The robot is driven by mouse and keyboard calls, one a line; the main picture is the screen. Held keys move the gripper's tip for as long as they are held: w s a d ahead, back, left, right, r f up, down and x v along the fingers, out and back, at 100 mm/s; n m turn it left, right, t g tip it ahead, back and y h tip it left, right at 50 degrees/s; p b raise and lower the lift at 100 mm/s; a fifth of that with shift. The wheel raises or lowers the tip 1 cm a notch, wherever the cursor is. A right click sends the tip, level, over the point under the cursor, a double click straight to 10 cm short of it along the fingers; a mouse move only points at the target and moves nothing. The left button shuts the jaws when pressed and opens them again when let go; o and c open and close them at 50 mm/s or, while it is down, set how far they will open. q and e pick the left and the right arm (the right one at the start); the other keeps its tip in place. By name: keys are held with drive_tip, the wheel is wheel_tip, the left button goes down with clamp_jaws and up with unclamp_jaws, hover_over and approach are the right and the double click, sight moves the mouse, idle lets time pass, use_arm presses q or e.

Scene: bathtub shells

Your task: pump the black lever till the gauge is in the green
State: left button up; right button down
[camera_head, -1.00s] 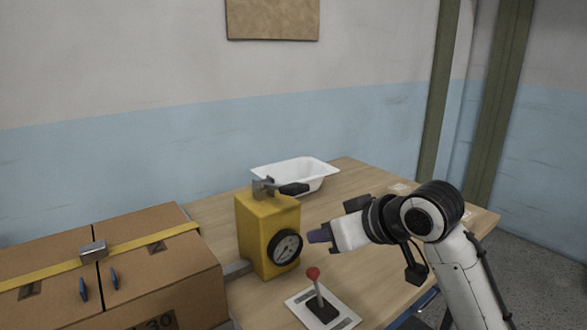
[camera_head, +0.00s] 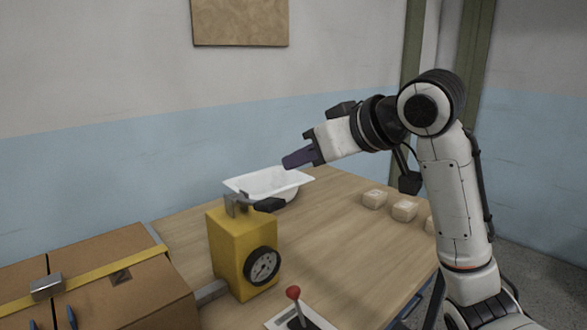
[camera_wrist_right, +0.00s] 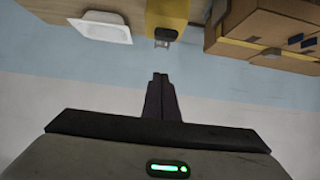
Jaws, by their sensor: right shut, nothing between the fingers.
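The yellow pump box (camera_head: 228,250) stands on the table. Its black lever (camera_head: 268,204) sticks out to the right from a grey bracket on top. The round gauge (camera_head: 263,266) is on its front; the needle and any green zone are too small to read. My right gripper (camera_head: 287,162) is shut and empty, in the air above and behind the lever, apart from it. In the right wrist view the shut fingers (camera_wrist_right: 160,78) point towards the box top, where the lever end (camera_wrist_right: 166,34) shows. My left gripper is not in view.
A white tub shell (camera_head: 262,182) lies behind the box. A cardboard box (camera_head: 125,290) with yellow tape is at left. A red-knobbed joystick (camera_head: 293,293) stands in front. Several pale blocks (camera_head: 404,210) lie at right. The table between (camera_head: 340,240) is clear.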

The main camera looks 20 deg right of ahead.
hover_over(277, 201)
wheel_tip(277, 201, down, 4)
drive_tip(key=shift+w+a+r+p, duration=0.15)
drive_tip(key=shift+p, duration=0.3)
wheel_tip(277, 201, down, 3)
drive_tip(key=shift+f, duration=0.2)
drive_tip(key=shift+s+f, duration=0.2)
drive_tip(key=shift+f, duration=0.3)
